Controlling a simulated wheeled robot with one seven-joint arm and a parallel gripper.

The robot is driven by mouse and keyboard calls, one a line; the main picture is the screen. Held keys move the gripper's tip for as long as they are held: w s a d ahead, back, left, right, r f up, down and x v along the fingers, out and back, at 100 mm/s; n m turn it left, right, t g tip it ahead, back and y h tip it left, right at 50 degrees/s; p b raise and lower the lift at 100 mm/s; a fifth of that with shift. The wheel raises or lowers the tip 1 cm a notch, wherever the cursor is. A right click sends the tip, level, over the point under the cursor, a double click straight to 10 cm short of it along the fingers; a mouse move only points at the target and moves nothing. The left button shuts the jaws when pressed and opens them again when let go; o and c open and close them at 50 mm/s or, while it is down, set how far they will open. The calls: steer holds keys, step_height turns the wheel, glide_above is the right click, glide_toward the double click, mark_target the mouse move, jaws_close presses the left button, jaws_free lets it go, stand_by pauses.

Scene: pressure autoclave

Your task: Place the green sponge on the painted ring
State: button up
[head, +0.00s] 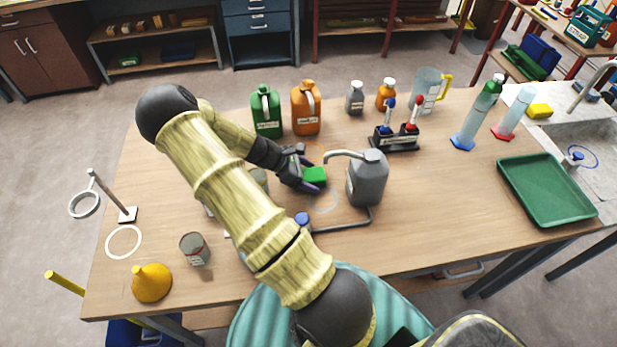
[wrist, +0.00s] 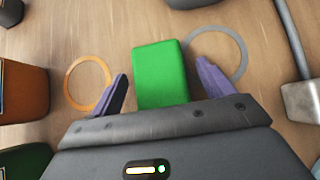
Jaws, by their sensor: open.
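The green sponge (wrist: 160,72) is a bright green block. It lies between the spread fingers of my gripper (wrist: 162,69), with a visible gap on each side. In the head view the sponge (head: 315,175) shows at the tip of my gripper (head: 309,174). In the wrist view an orange painted ring (wrist: 69,84) lies left of the sponge and a grey painted ring (wrist: 244,56) lies right of it. The sponge hides the grey ring's left edge. A white ring (head: 107,243) is painted at the table's left end. I cannot tell which ring is meant.
A grey can (head: 368,180) with a spout stands close right of the sponge. Green (head: 266,112) and orange (head: 306,108) jugs stand behind. A pipette stand (head: 396,138) is farther right. A tin (head: 195,249) and yellow funnel (head: 151,283) stand front left.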

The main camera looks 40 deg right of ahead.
mark_target(308, 174)
steer(key=shift+c, duration=0.4)
steer(key=c, duration=1)
steer(key=shift+c, duration=0.2)
step_height(308, 174, up, 10)
steer(key=shift+r+b, duration=0.1)
steer(key=shift+b, duration=0.55)
